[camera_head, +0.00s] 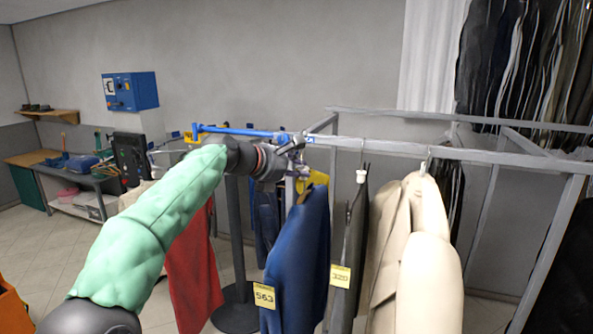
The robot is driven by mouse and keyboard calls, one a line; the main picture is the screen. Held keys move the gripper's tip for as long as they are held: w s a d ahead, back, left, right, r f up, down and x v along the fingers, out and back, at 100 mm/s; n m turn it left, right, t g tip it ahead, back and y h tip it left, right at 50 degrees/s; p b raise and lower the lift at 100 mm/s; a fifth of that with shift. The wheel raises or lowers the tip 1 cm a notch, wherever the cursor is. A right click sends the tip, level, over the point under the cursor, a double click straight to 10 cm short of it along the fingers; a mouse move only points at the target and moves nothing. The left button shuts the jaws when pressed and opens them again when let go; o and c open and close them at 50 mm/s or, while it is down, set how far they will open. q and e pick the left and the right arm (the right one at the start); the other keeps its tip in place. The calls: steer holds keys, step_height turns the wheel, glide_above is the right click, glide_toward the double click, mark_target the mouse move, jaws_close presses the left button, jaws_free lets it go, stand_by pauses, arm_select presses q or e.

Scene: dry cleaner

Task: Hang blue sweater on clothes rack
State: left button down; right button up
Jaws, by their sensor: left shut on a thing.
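The blue sweater (302,262) hangs upright on a hanger, with a yellow tag marked 563. My left gripper (292,150) is shut on the top of its hanger, at the left end of the grey clothes rack (470,153). The gripper covers the hook, so I cannot tell whether the hook rests on the rail. A yellow part (317,178) shows at the sweater's shoulder. My right gripper is not in view.
A dark garment (352,240) and a cream coat (415,250) hang on the rail to the right. A red garment (192,270) hangs behind my left arm. A blue bar (235,131) extends left of the gripper. A cluttered table (75,176) stands at the left.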

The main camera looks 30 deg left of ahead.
arm_select(q)
steer(key=w, duration=0.2)
steer(key=w+a+p, duration=0.1)
steer(key=w, duration=0.1)
stand_by(0.4)
steer(key=shift+r, duration=0.1)
steer(key=shift+w+p, duration=0.15)
steer(key=shift+p, duration=0.3)
steer(key=shift+w+a+p, duration=0.25)
steer(key=shift+w+p, duration=0.5)
steer(key=shift+w+a+p, duration=0.25)
steer(key=shift+w+p, duration=0.7)
steer(key=shift+w+a+p, duration=0.2)
steer(key=shift+w+p, duration=0.7)
steer(key=shift+w, duration=0.05)
steer(key=shift+w+a+p, duration=0.25)
steer(key=shift+w+p, duration=0.7)
